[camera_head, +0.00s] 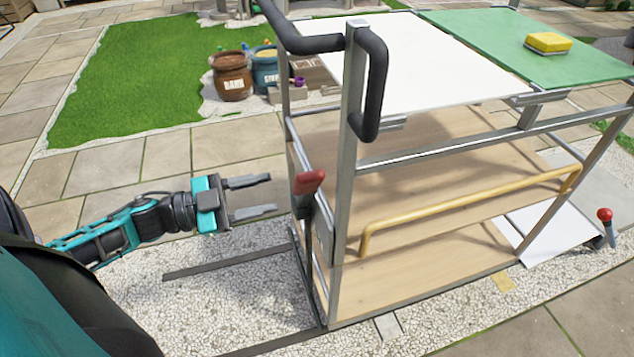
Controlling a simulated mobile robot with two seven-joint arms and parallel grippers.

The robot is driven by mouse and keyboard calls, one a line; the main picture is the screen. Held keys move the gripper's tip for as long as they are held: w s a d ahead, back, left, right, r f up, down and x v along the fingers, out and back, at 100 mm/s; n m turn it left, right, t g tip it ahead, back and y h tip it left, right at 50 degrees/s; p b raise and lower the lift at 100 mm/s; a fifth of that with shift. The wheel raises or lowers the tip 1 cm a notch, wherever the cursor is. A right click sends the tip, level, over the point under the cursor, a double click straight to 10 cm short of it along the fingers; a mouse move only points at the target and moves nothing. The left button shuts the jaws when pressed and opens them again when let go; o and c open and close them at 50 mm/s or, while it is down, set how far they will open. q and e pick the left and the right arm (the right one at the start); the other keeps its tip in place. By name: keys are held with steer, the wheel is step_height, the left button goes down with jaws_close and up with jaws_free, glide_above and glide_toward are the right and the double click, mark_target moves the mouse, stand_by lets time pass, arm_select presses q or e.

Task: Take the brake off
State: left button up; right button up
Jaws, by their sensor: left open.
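A lever with a red grip (309,181) is mounted on the near left upright of the metal-framed cart (345,180); its dark shaft runs down beside the frame. It looks like the brake lever, and its grip stands up. My left gripper (271,194) is open and empty, a little left of the red grip, with its fingers pointing right towards it. A gap shows between fingertips and lever. A second lever with a red ball knob (605,214) stands by the cart's far right end; I cannot tell what it works. My right gripper is out of view.
The cart has wooden shelves, a yellow rail (470,207) and a black push handle (372,85). A yellow sponge-like block (547,42) lies on its green top (500,45). Dark strips (225,263) lie on the gravel. Brown (232,77) and blue (265,70) pots stand behind.

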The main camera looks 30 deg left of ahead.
mark_target(312, 190)
arm_select(q)
steer(key=b+x, duration=0.1)
steer(key=x, duration=0.9)
steer(key=shift+a, duration=0.1)
jaws_close()
stand_by(0.3)
